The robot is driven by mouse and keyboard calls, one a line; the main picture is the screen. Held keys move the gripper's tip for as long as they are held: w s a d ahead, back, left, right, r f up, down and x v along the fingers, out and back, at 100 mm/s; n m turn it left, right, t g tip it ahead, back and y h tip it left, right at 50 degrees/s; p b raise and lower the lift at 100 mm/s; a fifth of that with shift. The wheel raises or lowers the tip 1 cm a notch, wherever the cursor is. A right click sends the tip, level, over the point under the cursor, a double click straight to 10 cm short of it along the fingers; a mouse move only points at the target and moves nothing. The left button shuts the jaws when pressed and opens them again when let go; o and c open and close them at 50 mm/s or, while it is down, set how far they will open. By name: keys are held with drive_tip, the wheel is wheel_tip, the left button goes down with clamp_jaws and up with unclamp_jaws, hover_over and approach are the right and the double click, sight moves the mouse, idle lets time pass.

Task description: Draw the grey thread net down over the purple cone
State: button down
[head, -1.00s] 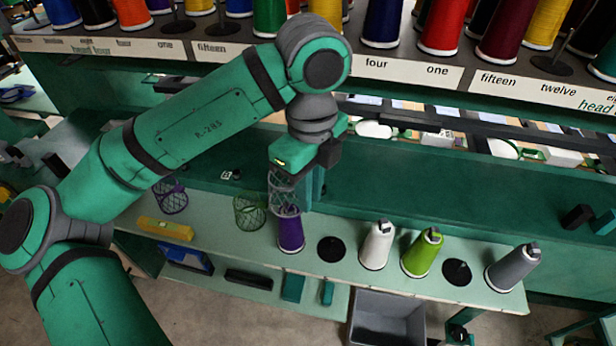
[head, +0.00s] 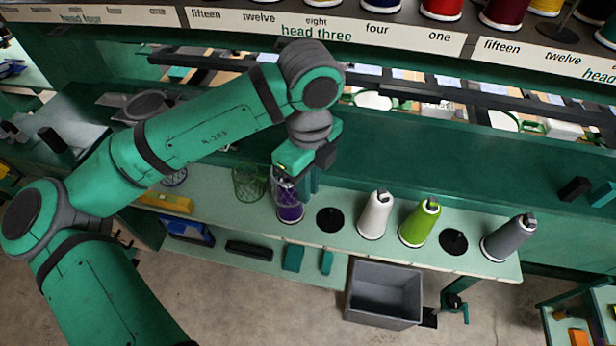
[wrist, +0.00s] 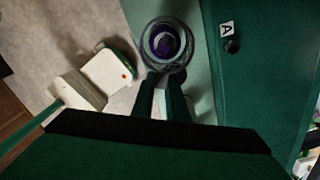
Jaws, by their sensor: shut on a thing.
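The purple cone (head: 290,212) stands upright on the pale green shelf in the head view. The grey thread net (head: 285,184) is around the upper part of the cone, and the cone's lower part shows below it. My gripper (head: 298,176) is at the net's top, shut on its rim. In the wrist view my gripper (wrist: 161,82) meets the near edge of the grey net's ring (wrist: 148,62). The purple cone (wrist: 163,42) shows inside that ring. The far side of the net is partly hidden by my gripper in the head view.
A green net (head: 249,183) stands just left of the cone. An empty dark disc (head: 329,219), a white cone (head: 375,214), a lime cone (head: 419,222) and a grey cone (head: 509,238) stand to the right. A grey bin (head: 384,292) is below the shelf.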

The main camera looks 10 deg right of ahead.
drive_tip(key=shift+f, duration=3.85)
drive_tip(key=shift+f, duration=0.35)
drive_tip(key=c, duration=1.7)
unclamp_jaws()
drive_tip(key=shift+o, duration=0.2)
drive_tip(key=shift+r, duration=0.1)
wheel_tip(320, 180, up, 11)
